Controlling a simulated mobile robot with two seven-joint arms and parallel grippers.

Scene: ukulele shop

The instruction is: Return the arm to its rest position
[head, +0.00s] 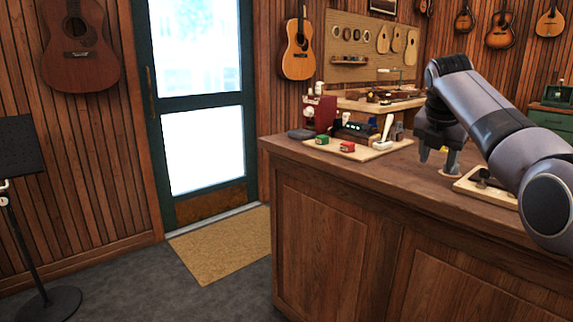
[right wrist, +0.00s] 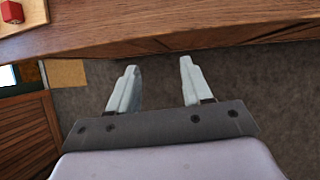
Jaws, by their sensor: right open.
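My right arm (head: 487,117) comes in from the right of the head view and reaches over the wooden counter (head: 330,170). My right gripper (head: 437,159) hangs at its end, fingers down, by the counter top. In the right wrist view the gripper (right wrist: 158,85) shows two pale fingers spread apart with nothing between them. Grey floor lies behind the fingers there, and the counter edge runs across the top. My left gripper is in neither view.
A board (head: 372,153) on the counter holds a red block (head: 347,147), a green block (head: 321,140) and other small items. A second tray (head: 470,186) lies right of the gripper, partly behind my arm. A music stand (head: 20,150) is at far left.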

